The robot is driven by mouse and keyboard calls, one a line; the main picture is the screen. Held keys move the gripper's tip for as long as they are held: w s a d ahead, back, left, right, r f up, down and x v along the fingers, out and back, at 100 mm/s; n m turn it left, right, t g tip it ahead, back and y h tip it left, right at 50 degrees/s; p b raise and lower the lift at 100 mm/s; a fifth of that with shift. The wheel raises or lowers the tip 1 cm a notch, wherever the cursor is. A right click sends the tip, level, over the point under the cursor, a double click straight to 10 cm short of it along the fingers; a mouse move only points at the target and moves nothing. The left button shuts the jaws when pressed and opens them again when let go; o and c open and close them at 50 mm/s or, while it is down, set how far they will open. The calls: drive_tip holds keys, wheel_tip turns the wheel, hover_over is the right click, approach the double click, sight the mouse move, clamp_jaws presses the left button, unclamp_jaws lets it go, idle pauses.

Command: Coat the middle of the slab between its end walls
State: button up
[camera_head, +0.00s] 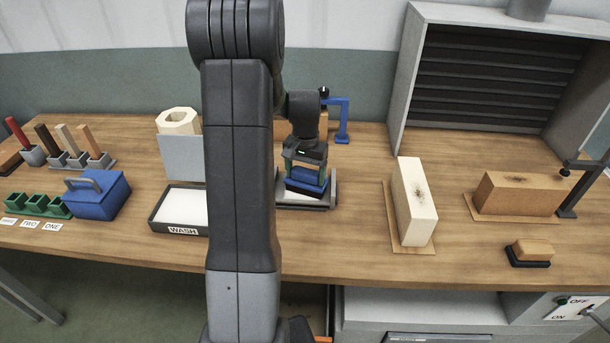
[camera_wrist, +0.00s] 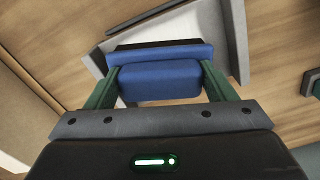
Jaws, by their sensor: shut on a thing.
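My gripper (camera_head: 306,170) is shut on a blue block-shaped tool (camera_head: 305,187). In the wrist view the tool (camera_wrist: 160,80) sits between the green fingers of my gripper (camera_wrist: 162,86), with a wider blue plate and a dark strip at its far edge. The tool is over a pale grey slab (camera_head: 300,206) with a raised end wall (camera_head: 333,190) at its right. The slab also shows in the wrist view (camera_wrist: 208,18), partly behind the tool. Its left end is hidden by my arm in the head view. I cannot tell whether the tool touches the slab.
A white tray marked WASH (camera_head: 181,207) and a blue handled box (camera_head: 97,194) are at left. A blue stand (camera_head: 342,120) is behind the slab. A pale block (camera_head: 415,203), a brown block (camera_head: 518,194) and a small block on a dark base (camera_head: 531,250) are at right.

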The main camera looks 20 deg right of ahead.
drive_tip(key=shift+w+d+f+p, duration=0.15)
drive_tip(key=shift+w+d, duration=0.25)
drive_tip(key=shift+w, duration=0.45)
drive_tip(key=shift+w+d+r+p, duration=0.1)
drive_tip(key=shift+w+d+p, duration=0.25)
drive_tip(key=shift+w, duration=0.45)
drive_tip(key=shift+w+d+f+p, duration=0.1)
drive_tip(key=shift+w+d, duration=0.35)
drive_tip(key=shift+w, duration=0.4)
wheel_tip(320, 180, up, 6)
drive_tip(key=p, duration=0.3)
drive_tip(key=shift+p, duration=0.4)
wheel_tip(320, 180, up, 3)
drive_tip(key=shift+p, duration=0.95)
